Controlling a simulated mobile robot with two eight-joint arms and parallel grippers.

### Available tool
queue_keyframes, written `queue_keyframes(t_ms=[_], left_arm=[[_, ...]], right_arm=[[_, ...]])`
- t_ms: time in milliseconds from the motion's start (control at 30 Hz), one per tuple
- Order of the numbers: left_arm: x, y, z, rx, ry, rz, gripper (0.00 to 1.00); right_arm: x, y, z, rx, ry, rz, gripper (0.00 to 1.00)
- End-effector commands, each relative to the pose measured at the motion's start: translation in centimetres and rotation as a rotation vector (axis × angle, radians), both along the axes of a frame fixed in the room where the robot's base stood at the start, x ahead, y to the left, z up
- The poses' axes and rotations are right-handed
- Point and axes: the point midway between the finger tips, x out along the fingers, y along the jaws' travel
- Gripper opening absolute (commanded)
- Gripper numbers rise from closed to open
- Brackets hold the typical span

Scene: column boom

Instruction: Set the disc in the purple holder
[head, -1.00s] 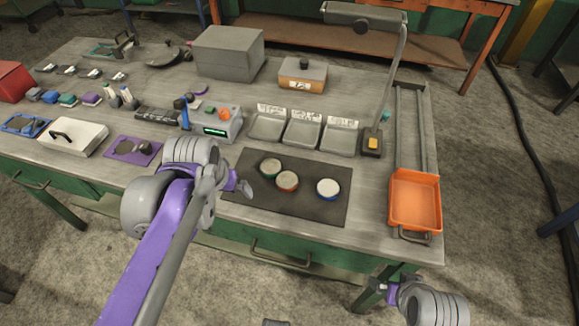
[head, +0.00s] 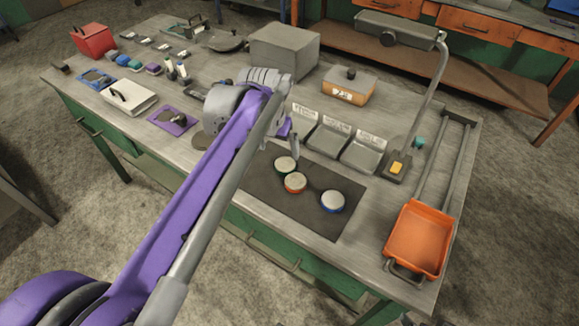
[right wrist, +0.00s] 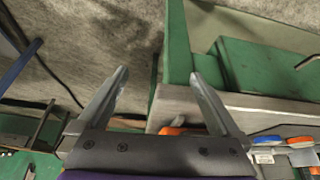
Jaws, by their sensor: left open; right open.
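Three round discs with pale tops lie on the dark mat (head: 260,190) in the head view: a green-rimmed disc (head: 286,164), an orange-rimmed disc (head: 295,183) and a blue-rimmed disc (head: 332,202). The purple holder (head: 165,121) is a flat plate near the table's front edge, left of my left arm, with a dark round shape on it. My left gripper (head: 294,145) is open above the mat's far side, close to the green-rimmed disc. My wrist partly hides it. My right gripper (right wrist: 158,76) is open and empty in the right wrist view.
Labelled grey trays (head: 328,138) stand behind the mat. A white box (head: 128,97) sits left of the purple holder. A grey box (head: 285,48) stands at the back.

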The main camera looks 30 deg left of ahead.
Motion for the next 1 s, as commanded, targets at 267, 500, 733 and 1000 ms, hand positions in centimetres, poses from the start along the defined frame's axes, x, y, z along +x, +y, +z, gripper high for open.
queue_keyframes(t_ms=[267, 500, 733, 1000], left_arm=[[1.0, 0.0, -3.5, 0.000, 0.000, -0.001, 1.00], [2.2, -0.1, -6.1, 0.001, 0.000, -0.002, 1.00], [2.9, -0.1, -8.4, 0.000, 0.000, -0.001, 1.00], [2.9, -0.1, -8.5, 0.000, 0.000, -0.001, 0.95]], right_arm=[[-0.1, 0.0, -0.6, 0.000, 0.002, 0.000, 1.00], [-0.1, 0.0, -1.0, 0.000, 0.003, 0.000, 1.00], [-0.1, 0.0, -1.3, 0.000, 0.004, 0.000, 1.00], [-0.1, 0.0, -1.3, 0.000, 0.004, 0.000, 1.00]])
